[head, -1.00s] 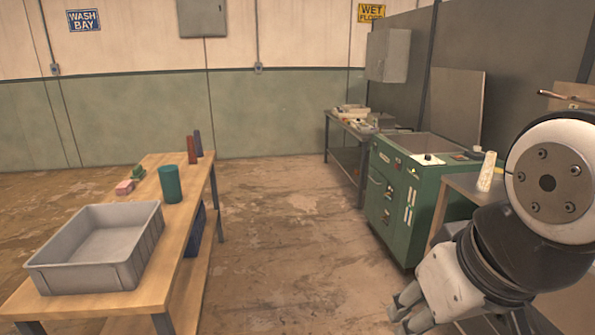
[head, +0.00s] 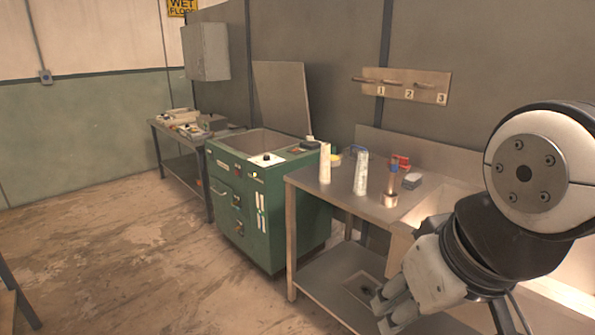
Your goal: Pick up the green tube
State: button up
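No green tube shows in the head view now; the wooden table with the green cylinder is out of the picture, apart from what looks like a sliver of a table at the lower left edge. My gripper (head: 383,313) is at the lower right, in front of the metal bench. Its two fingers look apart, with nothing seen between them.
A metal bench (head: 308,186) with a sink stands at the right. It holds two whitish tubes (head: 325,163) (head: 361,174) and a copper-coloured tube (head: 391,180). A green machine (head: 235,198) stands beside it. The floor (head: 130,260) at left is clear.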

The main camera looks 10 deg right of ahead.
aim_at(359, 188)
jog(key=z, duration=0.45)
jog(key=i+j+z, duration=0.1)
jog(key=i+j, duration=0.2)
jog(key=i+j+z, duration=0.15)
jog(key=i+j, duration=0.15)
jog(key=i+j+z, duration=0.1)
jog(key=i+j, duration=0.25)
jog(key=i+j+z, duration=0.15)
jog(key=i+j, duration=0.25)
jog(key=i+j+z, duration=0.1)
jog(key=i+j, duration=0.2)
jog(key=i+j+z, duration=0.15)
jog(key=i+j, duration=0.15)
jog(key=j, duration=0.25)
jog(key=i+j+z, duration=0.1)
jog(key=i+j, duration=0.15)
jog(key=j, duration=0.2)
jog(key=i+j+z, duration=0.15)
jog(key=j, duration=0.35)
jog(key=i, duration=0.1)
